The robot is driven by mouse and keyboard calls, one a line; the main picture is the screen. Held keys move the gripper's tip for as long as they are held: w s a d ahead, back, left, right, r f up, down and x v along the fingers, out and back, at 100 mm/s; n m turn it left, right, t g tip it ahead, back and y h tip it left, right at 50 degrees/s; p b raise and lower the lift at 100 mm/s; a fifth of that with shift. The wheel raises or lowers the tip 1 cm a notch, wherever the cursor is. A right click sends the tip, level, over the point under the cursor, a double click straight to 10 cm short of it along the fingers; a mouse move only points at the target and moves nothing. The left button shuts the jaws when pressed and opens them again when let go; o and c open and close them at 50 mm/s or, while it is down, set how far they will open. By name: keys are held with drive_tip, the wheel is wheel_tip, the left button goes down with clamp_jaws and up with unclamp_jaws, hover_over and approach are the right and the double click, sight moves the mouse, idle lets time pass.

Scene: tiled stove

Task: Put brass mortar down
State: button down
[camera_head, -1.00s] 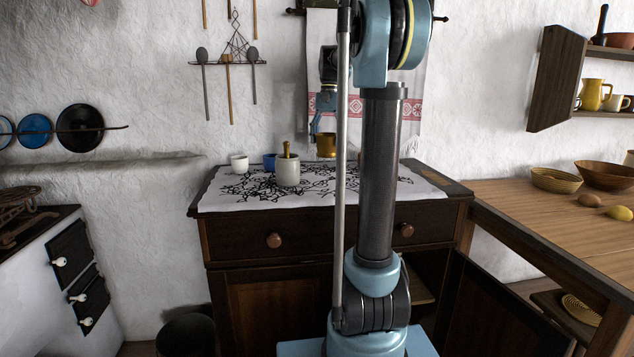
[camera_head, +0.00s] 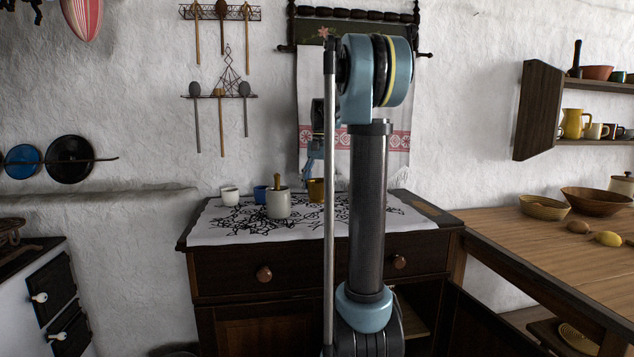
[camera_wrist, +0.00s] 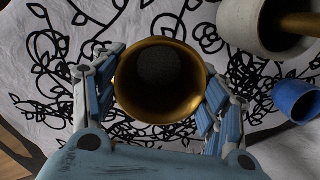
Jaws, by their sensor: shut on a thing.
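The brass mortar (camera_head: 315,190) is at the cabinet top beside my arm's rod, to the right of a white crock. In the wrist view the brass mortar (camera_wrist: 160,120) is seen from above, its round mouth facing the camera. My gripper (camera_wrist: 160,95) has a finger on each side of it and is shut on it. In the head view my gripper (camera_head: 313,155) is partly hidden by my arm. The cloth with black flower drawing (camera_head: 235,230) covers the cabinet top below. Whether the mortar's base touches the cloth cannot be told.
A white crock (camera_head: 278,205) with a brass-coloured handle in it, a blue cup (camera_head: 260,194) and a white cup (camera_head: 230,196) stand to the left. The front of the cloth is clear. A wooden table (camera_head: 530,250) with baskets is at the right.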

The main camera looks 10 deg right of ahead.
sight(319, 196)
drive_tip(key=shift+f, duration=2.35)
drive_tip(key=shift+c, duration=1.6)
unclamp_jaws()
wheel_tip(319, 196, up, 12)
drive_tip(key=w, duration=0.1)
drive_tip(key=shift+d, duration=0.45)
